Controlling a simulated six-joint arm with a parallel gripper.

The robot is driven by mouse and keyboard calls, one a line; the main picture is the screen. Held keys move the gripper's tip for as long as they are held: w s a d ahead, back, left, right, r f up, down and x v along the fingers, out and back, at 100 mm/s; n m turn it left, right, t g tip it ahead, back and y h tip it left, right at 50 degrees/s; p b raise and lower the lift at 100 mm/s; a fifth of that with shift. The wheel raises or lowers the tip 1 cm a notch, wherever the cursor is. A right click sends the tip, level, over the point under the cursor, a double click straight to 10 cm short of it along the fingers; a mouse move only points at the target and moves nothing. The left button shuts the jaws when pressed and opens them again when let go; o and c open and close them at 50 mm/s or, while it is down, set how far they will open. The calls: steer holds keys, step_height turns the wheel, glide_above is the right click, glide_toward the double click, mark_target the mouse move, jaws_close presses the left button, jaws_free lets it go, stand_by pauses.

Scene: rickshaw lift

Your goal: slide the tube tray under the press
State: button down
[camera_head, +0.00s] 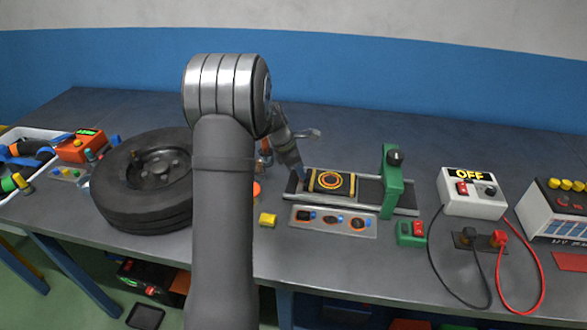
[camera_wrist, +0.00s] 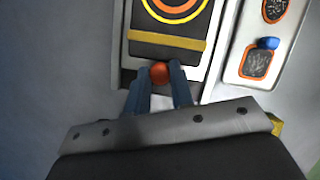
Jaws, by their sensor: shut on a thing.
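The tube tray (camera_head: 319,187) is a dark slab with yellow end bands, and a ring of orange and yellow lies on it. It sits on a pale-edged rail (camera_head: 404,211), left of the green press (camera_head: 392,183), with a short gap of bare track between. The press has a black knob on top and stands over the rail. My gripper (camera_head: 302,180) is at the tray's left end. In the wrist view my gripper (camera_wrist: 160,74) is shut on the tray's orange-red knob (camera_wrist: 160,71), beside the yellow band (camera_wrist: 168,43). The tray's far end is out of that view.
A plate with several inset parts (camera_head: 333,221) lies in front of the rail, also in the wrist view (camera_wrist: 238,62). A yellow block (camera_head: 267,220) is near its left end. A green box with a red button (camera_head: 411,233) and an OFF box (camera_head: 472,194) stand right. A tyre (camera_head: 145,185) lies left.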

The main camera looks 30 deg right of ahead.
steer(key=s+d, duration=1.3)
steer(key=c, duration=1.5)
jaws_free()
steer(key=shift+s+d, duration=0.1)
steer(key=shift+d, duration=0.05)
steer(key=shift+c, duration=0.2)
steer(key=shift+w+a+r, duration=0.2)
steer(key=shift+r, duration=0.05)
steer(key=v, duration=1.7)
steer(key=shift+f, duration=0.15)
